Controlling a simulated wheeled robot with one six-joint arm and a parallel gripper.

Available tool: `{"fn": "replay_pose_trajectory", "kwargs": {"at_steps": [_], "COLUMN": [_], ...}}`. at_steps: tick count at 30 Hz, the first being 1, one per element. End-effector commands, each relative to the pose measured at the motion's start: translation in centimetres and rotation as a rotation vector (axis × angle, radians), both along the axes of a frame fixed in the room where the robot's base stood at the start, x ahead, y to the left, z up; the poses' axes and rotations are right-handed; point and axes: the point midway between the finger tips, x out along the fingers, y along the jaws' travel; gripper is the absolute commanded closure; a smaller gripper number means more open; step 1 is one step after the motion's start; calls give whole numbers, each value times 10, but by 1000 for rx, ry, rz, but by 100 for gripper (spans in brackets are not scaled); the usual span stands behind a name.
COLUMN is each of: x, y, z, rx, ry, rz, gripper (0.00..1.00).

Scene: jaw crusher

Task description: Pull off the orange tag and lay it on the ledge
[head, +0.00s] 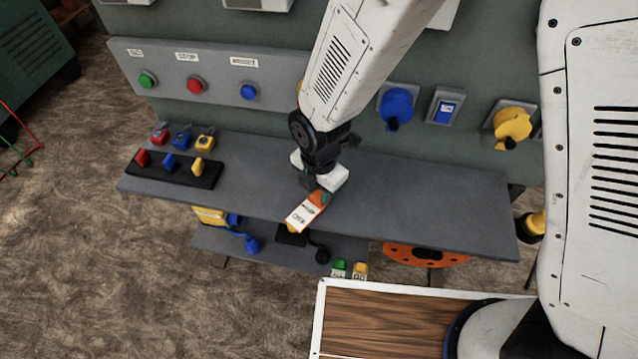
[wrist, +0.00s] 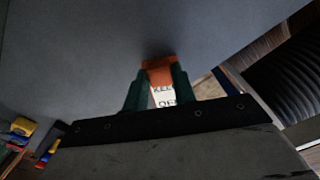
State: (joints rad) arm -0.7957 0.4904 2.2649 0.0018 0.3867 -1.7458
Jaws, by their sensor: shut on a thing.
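The orange tag (head: 307,210) has a white label with dark print. It is at my gripper (head: 319,190), at the front edge of the grey ledge (head: 420,195). In the wrist view the tag (wrist: 160,74) sits between the two green fingers of my gripper (wrist: 157,85), which are shut on it. The tag's lower end reaches past the ledge's front edge in the head view. I cannot tell whether the tag touches the ledge.
A black rack (head: 173,168) with red, blue and yellow pieces stands on the ledge's left end. Padlocks (head: 181,138) lie behind it. Push buttons (head: 194,86) and coloured plugs (head: 396,105) line the panel behind. A lower shelf (head: 275,245) holds more items. The ledge's right part is bare.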

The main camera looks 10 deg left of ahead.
Motion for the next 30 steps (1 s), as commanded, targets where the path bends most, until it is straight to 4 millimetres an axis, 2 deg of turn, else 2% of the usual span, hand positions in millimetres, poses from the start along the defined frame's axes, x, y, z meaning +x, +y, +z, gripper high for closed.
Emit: {"fn": "replay_pose_trajectory", "kwargs": {"at_steps": [26,27,29,30], "x": [0,0,0,0], "y": [0,0,0,0], "z": [-9,-9,-9,-9], "rx": [0,0,1,1], "ry": [0,0,-1,-1], "rz": [0,0,0,0], "gripper": [95,68,52,48]}}
